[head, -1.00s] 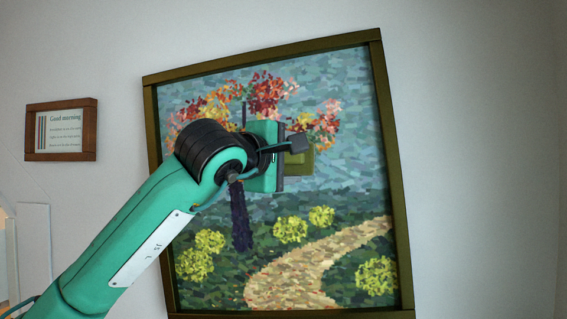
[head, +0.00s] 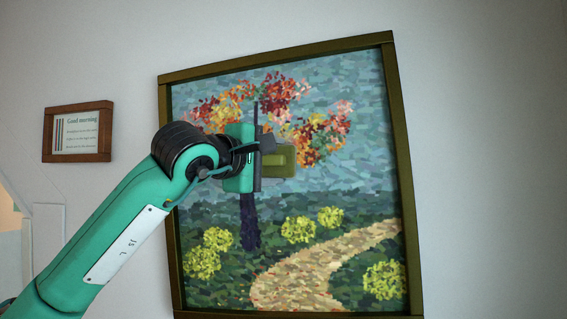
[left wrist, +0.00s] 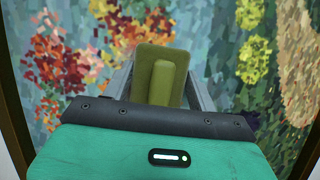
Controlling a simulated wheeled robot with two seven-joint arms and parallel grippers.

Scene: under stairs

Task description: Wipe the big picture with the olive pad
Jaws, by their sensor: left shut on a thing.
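The big picture (head: 350,210) hangs on the wall in a dark olive-brown frame and shows a tree with red and orange leaves, bushes and a path. My left gripper (head: 268,156) is in front of the tree, shut on the olive pad (head: 284,161). In the left wrist view the pad (left wrist: 151,60) shows a flat plate with a raised grip between my two fingers (left wrist: 160,85), against the painted surface. I cannot tell whether the pad touches the picture. My right gripper is not in view.
A small wood-framed "Good morning" sign (head: 77,132) hangs on the wall left of the big picture. The pale wall (head: 490,150) right of the picture is bare. A white panel edge (head: 45,240) shows at the lower left.

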